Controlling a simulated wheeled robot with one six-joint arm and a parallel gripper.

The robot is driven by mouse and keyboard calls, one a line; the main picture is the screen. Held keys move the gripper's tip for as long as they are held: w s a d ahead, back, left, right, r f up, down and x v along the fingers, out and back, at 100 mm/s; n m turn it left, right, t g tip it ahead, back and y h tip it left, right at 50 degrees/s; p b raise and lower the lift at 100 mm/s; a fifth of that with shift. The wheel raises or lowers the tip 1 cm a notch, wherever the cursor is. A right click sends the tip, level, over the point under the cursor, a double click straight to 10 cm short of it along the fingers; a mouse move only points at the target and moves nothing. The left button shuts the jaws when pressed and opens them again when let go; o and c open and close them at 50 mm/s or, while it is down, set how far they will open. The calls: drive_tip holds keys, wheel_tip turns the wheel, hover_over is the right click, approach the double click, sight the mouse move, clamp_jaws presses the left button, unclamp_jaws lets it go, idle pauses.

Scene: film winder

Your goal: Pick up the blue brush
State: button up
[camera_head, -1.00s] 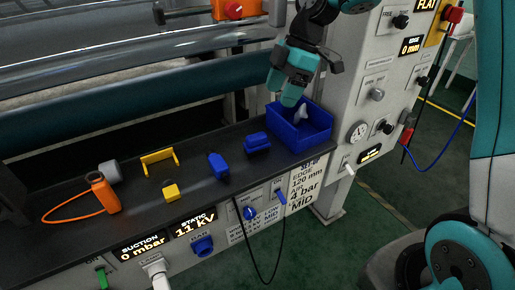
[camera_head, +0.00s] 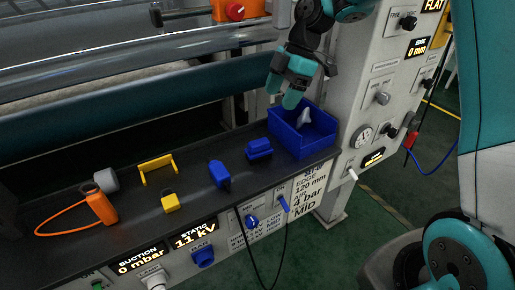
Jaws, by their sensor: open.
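Two small blue items lie on the dark shelf. One is a squat blue block (camera_head: 259,149) close to the blue bin, and the other is a narrower blue piece with a dark end (camera_head: 219,174) to its left. I cannot tell for certain which is the brush. My gripper (camera_head: 282,93) is open and empty, with teal fingers pointing down. It is above the shelf, near the bin's back left corner and higher in the picture than both blue items. It touches neither.
An open blue bin (camera_head: 318,143) holds a pale grey item (camera_head: 303,118). Left on the shelf are a yellow bracket (camera_head: 157,165), a yellow item (camera_head: 170,203), a grey cylinder (camera_head: 106,180) and an orange looped item (camera_head: 101,207). A dark roller (camera_head: 110,117) runs behind.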

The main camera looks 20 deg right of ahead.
sight(260, 141)
drive_tip(key=p+x, duration=0.1)
drive_tip(key=x, duration=1)
drive_tip(key=shift+f, duration=0.2)
drive_tip(key=p+x, duration=0.1)
drive_tip(key=x, duration=0.4)
drive_tip(key=shift+w+f, duration=0.1)
drive_tip(key=c, duration=1)
